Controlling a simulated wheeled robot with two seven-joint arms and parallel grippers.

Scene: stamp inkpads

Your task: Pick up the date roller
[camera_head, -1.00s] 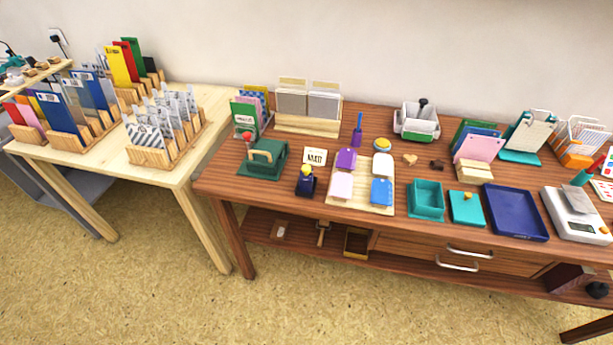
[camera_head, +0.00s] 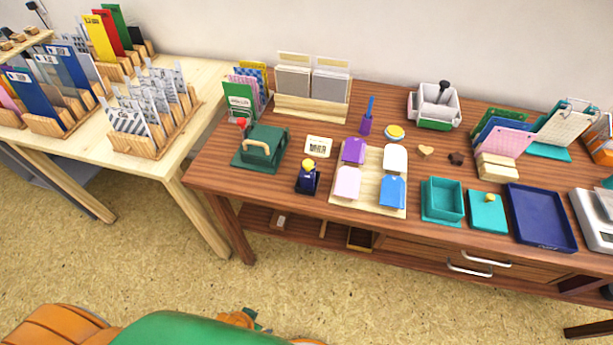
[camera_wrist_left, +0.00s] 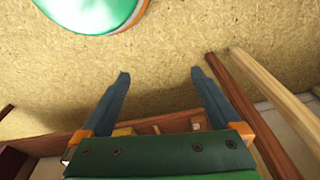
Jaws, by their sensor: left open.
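A small navy tool with a yellow knob (camera_head: 307,179) stands upright near the front edge of the brown table, left of the pad tray; it looks like the date roller, though I cannot be sure. A small white printed card (camera_head: 319,147) sits just behind it. In the left wrist view my left gripper (camera_wrist_left: 160,74) is open and empty, its two dark fingers apart over the floor. It is well away from the navy tool. My right gripper is not in view.
A green device with a wooden handle (camera_head: 261,148) stands left of the navy tool. A pale tray (camera_head: 368,205) with coloured pads lies to its right. Teal boxes (camera_head: 442,202) and a navy tray (camera_head: 540,218) are further right. A light table (camera_head: 180,165) with card racks stands left.

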